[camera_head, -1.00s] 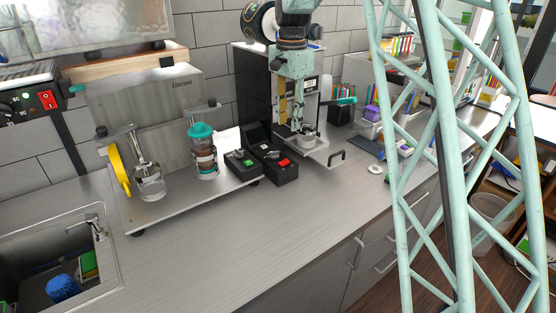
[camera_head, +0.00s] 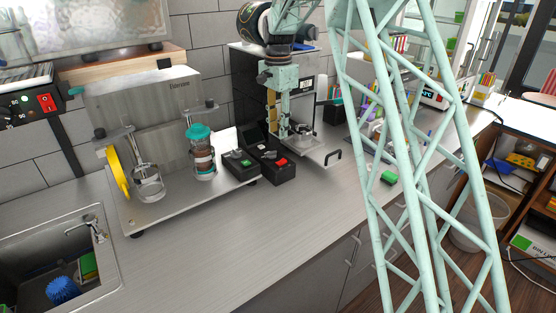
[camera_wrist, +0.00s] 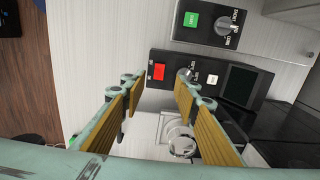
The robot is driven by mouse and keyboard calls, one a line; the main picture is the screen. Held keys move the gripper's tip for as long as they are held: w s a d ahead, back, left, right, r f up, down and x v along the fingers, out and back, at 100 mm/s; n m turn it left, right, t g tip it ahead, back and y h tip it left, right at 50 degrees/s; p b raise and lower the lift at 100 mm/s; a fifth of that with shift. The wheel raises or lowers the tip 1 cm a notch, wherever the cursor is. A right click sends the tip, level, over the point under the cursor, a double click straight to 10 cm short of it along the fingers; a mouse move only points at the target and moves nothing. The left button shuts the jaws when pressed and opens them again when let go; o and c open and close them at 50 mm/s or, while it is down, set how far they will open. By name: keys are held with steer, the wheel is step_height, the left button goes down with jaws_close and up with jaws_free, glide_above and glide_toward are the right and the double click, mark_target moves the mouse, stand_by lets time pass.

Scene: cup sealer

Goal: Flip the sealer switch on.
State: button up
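The sealer is the tall black machine (camera_head: 243,88) by the back wall, with a control box (camera_head: 283,177) at its front left. The red switch (camera_head: 281,161) is on top of that box. In the wrist view the red switch (camera_wrist: 158,72) sits beside a round knob, a white button (camera_wrist: 212,79) and a dark screen (camera_wrist: 240,85). Whether the switch is on cannot be told. My gripper (camera_wrist: 160,82) is open and empty, its tan-padded fingers apart. In the wrist view the switch shows between and just beyond the fingertips. In the head view my gripper (camera_head: 279,125) hangs in front of the sealer, above the box.
A second black box with a green switch (camera_head: 245,163) stands immediately left. A metal platform (camera_head: 160,208) left of it carries a glass jar and a teal-lidded container (camera_head: 202,152). The front counter is clear.

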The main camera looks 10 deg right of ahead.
mark_target(278, 163)
steer(key=shift+f, duration=0.1)
steer(key=shift+f+b, duration=0.35)
steer(key=shift+f, duration=6.45)
steer(key=shift+c, duration=0.5)
